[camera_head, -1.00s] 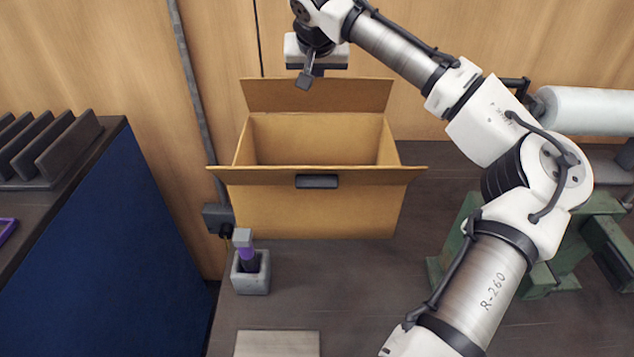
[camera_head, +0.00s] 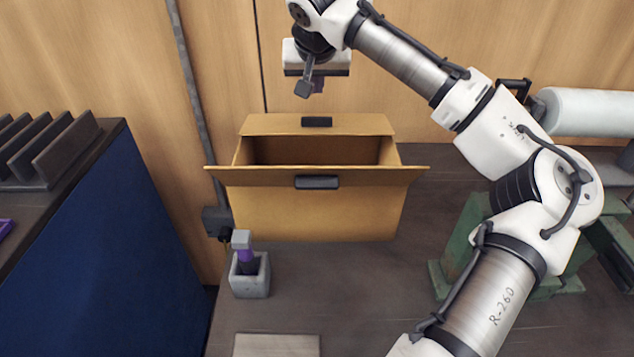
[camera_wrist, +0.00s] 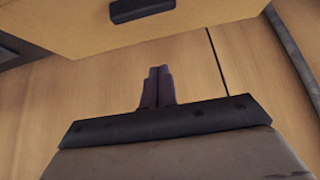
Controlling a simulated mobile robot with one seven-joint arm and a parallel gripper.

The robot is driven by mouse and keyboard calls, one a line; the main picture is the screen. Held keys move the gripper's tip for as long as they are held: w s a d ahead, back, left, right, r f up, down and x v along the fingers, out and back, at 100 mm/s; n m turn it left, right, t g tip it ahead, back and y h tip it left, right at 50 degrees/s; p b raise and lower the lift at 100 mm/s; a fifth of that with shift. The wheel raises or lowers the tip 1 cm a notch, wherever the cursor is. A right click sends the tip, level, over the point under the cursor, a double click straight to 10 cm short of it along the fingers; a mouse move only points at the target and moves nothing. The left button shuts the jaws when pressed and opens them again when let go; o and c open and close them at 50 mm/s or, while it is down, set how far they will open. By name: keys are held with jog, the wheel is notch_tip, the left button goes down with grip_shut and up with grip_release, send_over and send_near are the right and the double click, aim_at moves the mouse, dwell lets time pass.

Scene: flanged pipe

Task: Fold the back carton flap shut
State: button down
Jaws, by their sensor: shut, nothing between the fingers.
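The open-topped brown carton (camera_head: 315,215) stands on the dark bench.
A wooden wall (camera_head: 420,60) stands close behind the carton. A grey holder (camera_head: 250,280) with a purple-handled tool is at front left. A green machine (camera_head: 460,235) and a white roll (camera_head: 590,110) are on the right.

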notch_tip(320, 180, up, 8)
jog(key=p, duration=0.6)
dwell(0.4)
dwell(0.4)
